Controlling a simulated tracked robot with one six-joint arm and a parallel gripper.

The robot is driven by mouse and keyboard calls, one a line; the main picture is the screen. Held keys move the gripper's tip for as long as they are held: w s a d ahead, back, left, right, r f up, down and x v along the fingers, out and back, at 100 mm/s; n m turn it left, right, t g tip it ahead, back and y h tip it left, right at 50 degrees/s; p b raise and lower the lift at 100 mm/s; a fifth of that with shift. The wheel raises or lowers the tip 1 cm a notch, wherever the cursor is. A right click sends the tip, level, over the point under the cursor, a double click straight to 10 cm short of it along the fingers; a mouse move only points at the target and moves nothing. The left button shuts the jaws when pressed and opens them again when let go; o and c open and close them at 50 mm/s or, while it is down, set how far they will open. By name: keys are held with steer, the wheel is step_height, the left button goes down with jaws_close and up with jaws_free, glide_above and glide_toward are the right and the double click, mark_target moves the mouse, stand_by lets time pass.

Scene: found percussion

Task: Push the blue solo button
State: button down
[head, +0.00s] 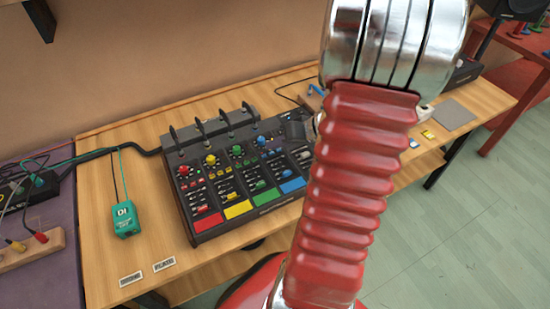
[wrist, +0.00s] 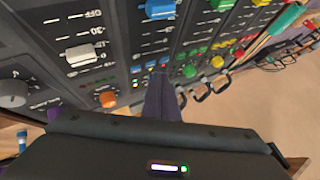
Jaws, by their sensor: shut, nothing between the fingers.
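The dark mixer (head: 225,195) stands on the wooden table, with red, yellow, green and blue channels side by side. The blue channel ends in a blue pad (head: 292,186) at its front; its blue fader cap (wrist: 160,9) shows in the wrist view. Small coloured buttons (wrist: 151,65) of that channel lie right by the fingertips; which one is solo is too small to read. My gripper (wrist: 161,76) is shut and empty, its tip over or at these buttons; contact cannot be told.
A white fader (wrist: 83,54) and an orange knob (wrist: 107,98) sit on the neighbouring strip. Green (wrist: 190,70) and yellow knobs are on the other side. A teal DI box (head: 125,220) stands left. My arm hides the mixer's right end.

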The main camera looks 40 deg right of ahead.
step_height(320, 180, up, 6)
stand_by(1.0)
stand_by(0.5)
